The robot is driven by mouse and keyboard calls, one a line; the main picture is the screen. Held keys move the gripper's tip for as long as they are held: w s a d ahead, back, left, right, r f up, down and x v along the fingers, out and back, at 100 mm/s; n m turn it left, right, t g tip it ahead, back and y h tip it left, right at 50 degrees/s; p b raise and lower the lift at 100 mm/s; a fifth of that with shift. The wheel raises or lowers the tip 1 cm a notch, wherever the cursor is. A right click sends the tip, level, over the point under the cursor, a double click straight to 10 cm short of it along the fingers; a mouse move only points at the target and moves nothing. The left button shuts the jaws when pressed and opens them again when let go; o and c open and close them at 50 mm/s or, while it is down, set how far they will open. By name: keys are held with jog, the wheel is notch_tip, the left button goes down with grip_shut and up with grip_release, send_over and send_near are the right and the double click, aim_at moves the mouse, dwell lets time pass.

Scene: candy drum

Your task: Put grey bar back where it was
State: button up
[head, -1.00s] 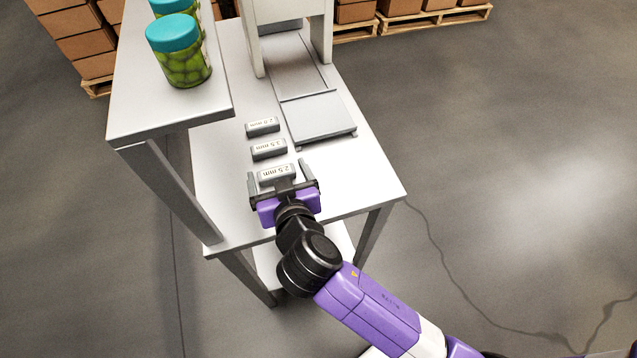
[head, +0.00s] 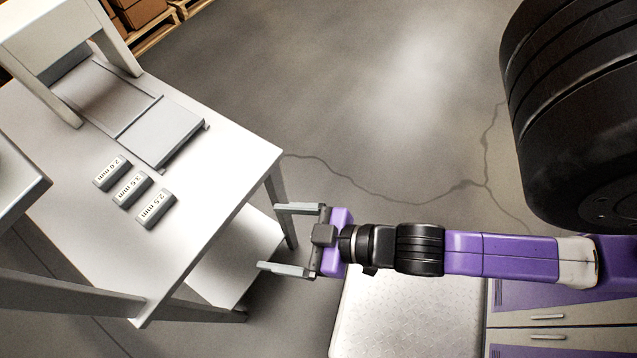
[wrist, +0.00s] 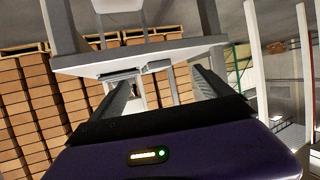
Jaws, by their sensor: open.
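Three grey bars lie side by side on the white table (head: 215,205) in the head view. The one marked 2.0 mm (head: 112,173) is farthest. The middle one, whose label seems to read 3.5 mm (head: 132,189), lies between. The one marked 2.5 mm (head: 155,209) is nearest the front. My gripper (head: 271,238) is open and empty, off to the right of the table's front edge and apart from the bars. In the wrist view its two fingers (wrist: 158,92) stand wide apart with nothing between them, and the table shows beyond.
A grey plate (head: 165,130) lies on the table beside the bars, in front of a white frame (head: 50,35). A raised white shelf (head: 15,190) stands at the left edge. Stacked cartons (wrist: 30,110) on pallets are in the background. Open floor lies right of the table.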

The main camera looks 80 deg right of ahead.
jog(key=s+d+r+t, duration=0.1)
jog(key=s+r, duration=0.7)
jog(key=shift+d+m+h, duration=0.3)
jog(key=shift+h, duration=0.1)
